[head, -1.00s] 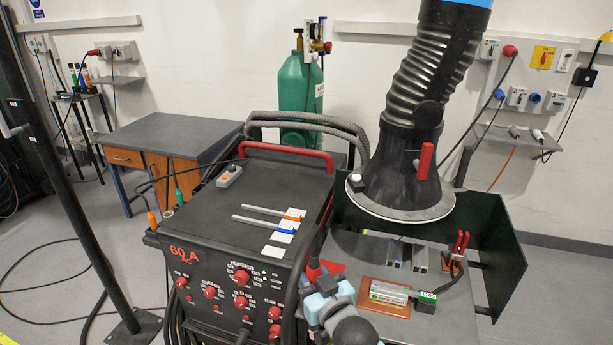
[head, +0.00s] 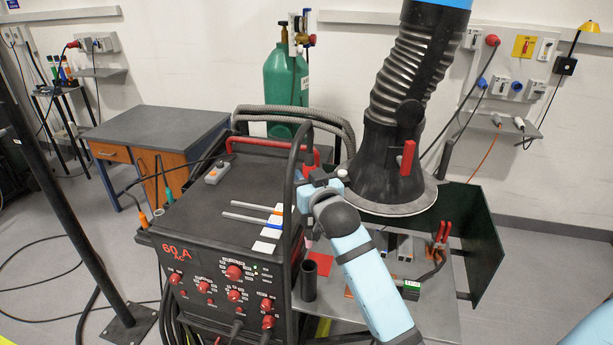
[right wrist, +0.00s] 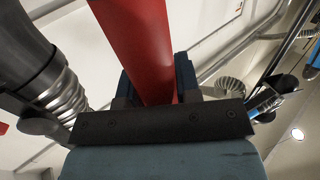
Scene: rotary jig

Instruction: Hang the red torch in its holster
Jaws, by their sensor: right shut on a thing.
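The red torch (head: 308,162) is in my right gripper (head: 318,181), raised above the right edge of the welding machine. Its black cable arches from its top and drops beside the machine. In the right wrist view the red torch handle (right wrist: 138,45) runs between the fingers of my right gripper (right wrist: 155,95), which is shut on it. A black open-topped tube (head: 309,281), which looks like the holster, stands upright at the left edge of the metal table, below the gripper and apart from the torch. The torch's lower end is hidden behind the gripper. My left gripper is not in view.
The welding machine (head: 205,240) stands left of the table (head: 435,315), with rods on its top. A fume hood (head: 392,180) hangs close to the right of my gripper. A dark green screen (head: 470,235) borders the table, which carries a red-handled clamp (head: 440,232).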

